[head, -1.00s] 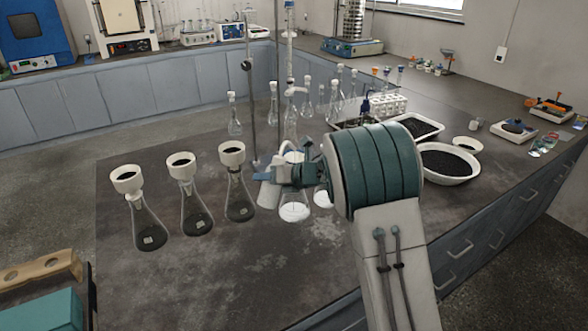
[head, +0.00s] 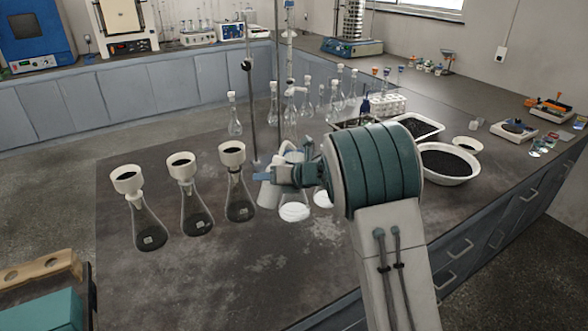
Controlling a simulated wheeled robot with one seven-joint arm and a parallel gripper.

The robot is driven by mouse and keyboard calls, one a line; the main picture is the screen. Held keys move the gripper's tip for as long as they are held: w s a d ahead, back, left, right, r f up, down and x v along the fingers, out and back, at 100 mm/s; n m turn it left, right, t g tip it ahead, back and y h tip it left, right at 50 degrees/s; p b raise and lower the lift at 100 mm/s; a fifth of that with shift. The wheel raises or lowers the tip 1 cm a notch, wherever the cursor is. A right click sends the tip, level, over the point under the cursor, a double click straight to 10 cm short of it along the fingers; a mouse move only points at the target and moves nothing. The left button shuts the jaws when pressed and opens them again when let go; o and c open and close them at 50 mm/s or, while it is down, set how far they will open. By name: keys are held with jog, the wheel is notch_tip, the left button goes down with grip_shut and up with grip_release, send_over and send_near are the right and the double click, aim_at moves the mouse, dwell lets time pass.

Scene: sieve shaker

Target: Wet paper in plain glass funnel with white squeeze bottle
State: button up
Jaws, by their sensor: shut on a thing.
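My gripper (head: 272,176) is shut around a white squeeze bottle (head: 267,196), whose lower body shows below the jaws. The bottle is over the bench, beside the thin stand rod and close to the front flask with white contents (head: 295,212). A white curved piece above the jaws looks like its spout, but my wrist partly covers it. A second flask with white contents (head: 322,200) is partly behind my wrist. I cannot make out the plain glass funnel or its paper; my arm covers part of that area.
Flasks with white cup-shaped funnels (head: 147,222) (head: 195,210) (head: 239,196) stand in a row to the left, dark inside. Stoppered flasks (head: 235,120) and a stand stand behind. A bowl of dark grains (head: 445,180) is at right. The front bench surface is clear.

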jog(key=shift+r, duration=0.15)
jog(key=shift+r+p, duration=1.1)
jog(key=shift+r, duration=0.85)
jog(key=shift+f+b, duration=0.2)
jog(key=shift+b, duration=0.65)
jog(key=n+b, duration=0.1)
jog(key=b, duration=0.1)
jog(key=shift+r+t+b, duration=0.2)
jog(key=shift+t+b, duration=0.1)
jog(key=r+n+t+h+b, duration=0.1)
jog(key=n+t+b, duration=0.1)
jog(key=b, duration=0.4)
jog(key=shift+r+b, duration=0.15)
jog(key=shift+b, duration=0.15)
jog(key=shift+r+n+b, duration=0.3)
jog(key=shift+n, duration=0.1)
